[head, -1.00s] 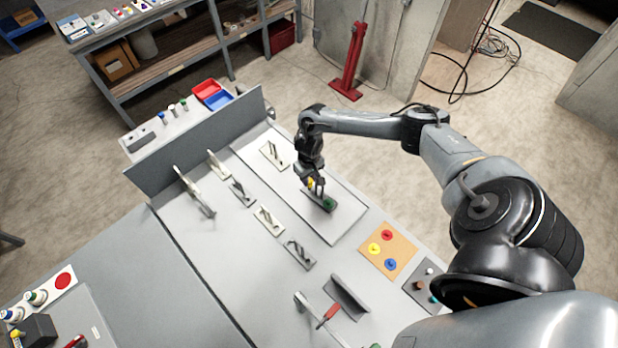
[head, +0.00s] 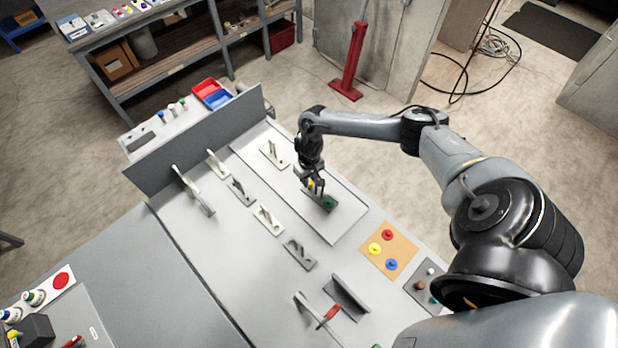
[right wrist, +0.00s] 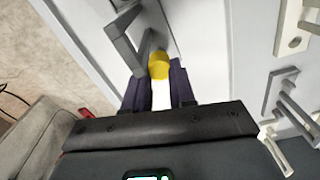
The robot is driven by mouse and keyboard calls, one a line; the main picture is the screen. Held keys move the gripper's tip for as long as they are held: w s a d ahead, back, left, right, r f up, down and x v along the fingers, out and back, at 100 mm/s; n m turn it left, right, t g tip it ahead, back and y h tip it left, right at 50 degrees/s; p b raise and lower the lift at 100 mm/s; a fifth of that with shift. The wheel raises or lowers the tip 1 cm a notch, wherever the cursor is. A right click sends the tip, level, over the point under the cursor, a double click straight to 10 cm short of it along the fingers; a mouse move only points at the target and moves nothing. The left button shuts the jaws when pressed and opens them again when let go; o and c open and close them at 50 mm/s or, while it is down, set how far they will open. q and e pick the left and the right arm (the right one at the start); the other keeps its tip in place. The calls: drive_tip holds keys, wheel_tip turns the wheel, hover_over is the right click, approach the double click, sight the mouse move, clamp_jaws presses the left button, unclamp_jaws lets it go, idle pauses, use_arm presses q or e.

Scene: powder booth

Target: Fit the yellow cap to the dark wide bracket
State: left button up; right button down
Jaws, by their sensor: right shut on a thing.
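The yellow cap (right wrist: 158,65) is at the fingertips of my right gripper (right wrist: 158,88) in the right wrist view. A little yellow (head: 310,183) also shows at this gripper in the head view. My right gripper (head: 318,187) points down, shut on the yellow cap. In the right wrist view the dark bracket (right wrist: 127,40) is just beyond the cap. I cannot tell whether cap and bracket touch. My left gripper is out of view.
Several pale and grey brackets stand left of the panel (head: 340,232), one pale bracket (head: 274,153) at its far end. An orange board (head: 402,245) with red, yellow and blue discs lies to the right. A grey upright plate (head: 200,140) borders the far side.

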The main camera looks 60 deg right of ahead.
drive_tip(key=shift+f+b, duration=0.3)
drive_tip(key=shift+f, duration=0.4)
drive_tip(key=c, duration=0.8)
unclamp_jaws()
drive_tip(key=shift+c, duration=0.2)
